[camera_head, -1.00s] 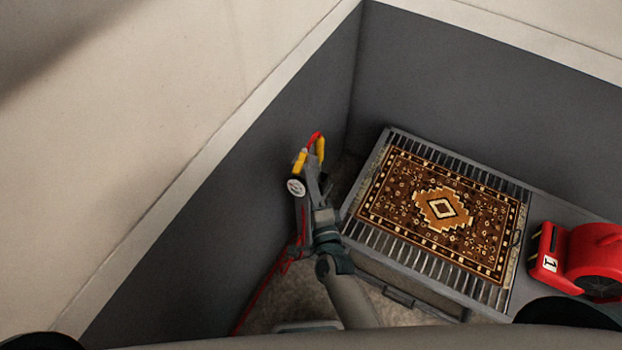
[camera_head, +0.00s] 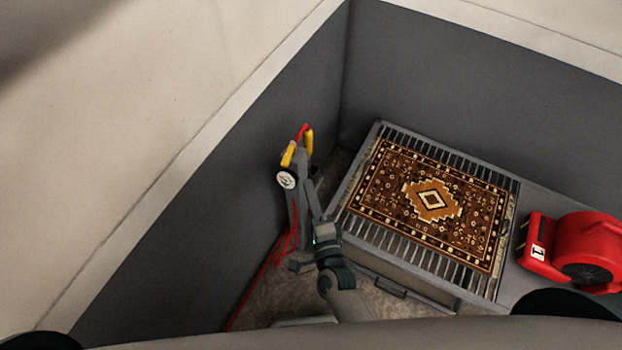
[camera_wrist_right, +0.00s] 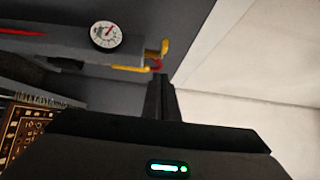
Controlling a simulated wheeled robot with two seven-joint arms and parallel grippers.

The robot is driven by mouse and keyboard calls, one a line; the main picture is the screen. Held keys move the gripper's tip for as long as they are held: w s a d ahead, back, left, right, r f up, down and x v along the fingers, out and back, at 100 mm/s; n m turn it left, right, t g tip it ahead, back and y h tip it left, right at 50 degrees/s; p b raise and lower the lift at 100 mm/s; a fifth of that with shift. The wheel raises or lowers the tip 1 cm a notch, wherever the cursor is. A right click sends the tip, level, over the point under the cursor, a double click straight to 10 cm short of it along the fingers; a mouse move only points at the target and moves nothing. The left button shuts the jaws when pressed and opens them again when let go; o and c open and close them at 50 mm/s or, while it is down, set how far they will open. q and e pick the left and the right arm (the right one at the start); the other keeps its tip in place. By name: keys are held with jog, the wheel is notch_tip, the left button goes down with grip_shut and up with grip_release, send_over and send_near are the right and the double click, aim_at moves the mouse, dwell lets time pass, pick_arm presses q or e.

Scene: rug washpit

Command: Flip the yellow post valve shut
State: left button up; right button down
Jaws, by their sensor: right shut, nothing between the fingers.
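The post valve has yellow parts (camera_head: 288,154) joined by a red piece (camera_head: 301,131) at the top of a grey post by the dark wall. A round white gauge (camera_head: 286,180) sits just below. In the right wrist view the yellow part (camera_wrist_right: 164,47) and the gauge (camera_wrist_right: 105,32) lie beyond the fingers. My right gripper (camera_head: 304,156) is shut and empty, its tips close to the valve; I cannot tell whether they touch. It also shows in the right wrist view (camera_wrist_right: 160,78). My left gripper is not in view.
A patterned brown rug (camera_head: 432,200) lies on a slatted grey rack (camera_head: 365,236) right of the post. A red blower (camera_head: 580,250) stands at the far right. A red hose (camera_head: 262,275) runs down from the post. Dark walls meet in a corner behind.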

jog(key=shift+s+a, duration=0.2)
jog(key=shift+s, duration=2.35)
jog(key=s+d+f+n+g+b, duration=0.1)
jog(key=s+d+f+n+g, duration=0.25)
jog(key=f, duration=0.85)
jog(key=s+d+f+n+g+b, duration=0.1)
jog(key=s+f+n+g, duration=0.4)
jog(key=f, duration=0.6)
jog(key=s+d+f+n+g+b, duration=0.1)
jog(key=s+d+f+n+b, duration=0.15)
jog(key=s+f, duration=0.65)
jog(key=s+d+f+n+g+h+b, duration=0.1)
jog(key=s+d+f+n+g, duration=0.2)
jog(key=s+d+f, duration=0.4)
jog(key=s+d+f+n+g+h+b, duration=0.1)
jog(key=s+d+f+n+g, duration=0.3)
jog(key=s+d+f, duration=0.4)
jog(key=s+f, duration=0.5)
jog(key=s, duration=0.1)
jog(key=shift+d+n+h, duration=0.2)
jog(key=shift+n+h, duration=0.1)
jog(key=shift+h, duration=0.1)
